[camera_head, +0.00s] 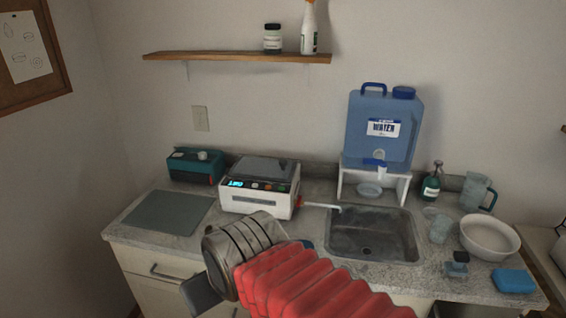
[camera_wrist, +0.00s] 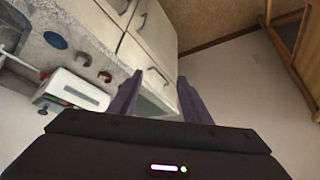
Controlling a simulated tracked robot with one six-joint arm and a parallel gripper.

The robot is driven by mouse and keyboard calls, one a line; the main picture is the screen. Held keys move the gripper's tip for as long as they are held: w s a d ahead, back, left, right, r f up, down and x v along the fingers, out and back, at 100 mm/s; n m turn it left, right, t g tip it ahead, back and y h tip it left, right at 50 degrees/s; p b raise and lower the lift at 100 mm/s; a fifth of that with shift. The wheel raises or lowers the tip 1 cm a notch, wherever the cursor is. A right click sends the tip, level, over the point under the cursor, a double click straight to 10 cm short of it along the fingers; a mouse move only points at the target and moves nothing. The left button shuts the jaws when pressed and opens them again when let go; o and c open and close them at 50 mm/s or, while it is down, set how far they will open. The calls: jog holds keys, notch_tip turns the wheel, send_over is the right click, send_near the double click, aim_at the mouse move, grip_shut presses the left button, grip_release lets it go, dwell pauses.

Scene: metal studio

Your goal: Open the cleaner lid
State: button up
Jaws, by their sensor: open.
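The cleaner (camera_head: 258,203) is a white box with a lit blue display and coloured buttons on the counter, left of the sink. Its grey lid (camera_head: 263,168) lies on top and looks shut. In the wrist view the cleaner (camera_wrist: 78,88) is at the left, outside the space between the fingers. My gripper (camera_wrist: 160,88) is open and empty, with two dark purple fingers apart in front of the cabinets. In the head view only a dark part of the gripper (camera_head: 201,296) shows at the front of the counter, below the cleaner; its fingertips are hidden.
A teal box (camera_head: 195,166) stands behind left of the cleaner, and a grey-green mat (camera_head: 167,212) lies left. The sink (camera_head: 372,235) is to the right, below a blue water jug (camera_head: 383,130) on a white stand. A red-tipped part juts from the cleaner's right side.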

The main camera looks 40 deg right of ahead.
jog(key=w+d+m+t+h, duration=0.2)
jog(key=w+d+t, duration=0.1)
jog(key=w+d, duration=0.75)
jog(key=m+t+h, duration=0.4)
jog(key=t+h, duration=0.2)
jog(key=h, duration=0.1)
send_near(284, 163)
jog(key=s, duration=0.2)
jog(key=shift+s+a+f, duration=0.15)
jog(key=shift+a, duration=0.25)
jog(key=x, duration=1.3)
jog(key=shift+w, duration=0.45)
grip_shut()
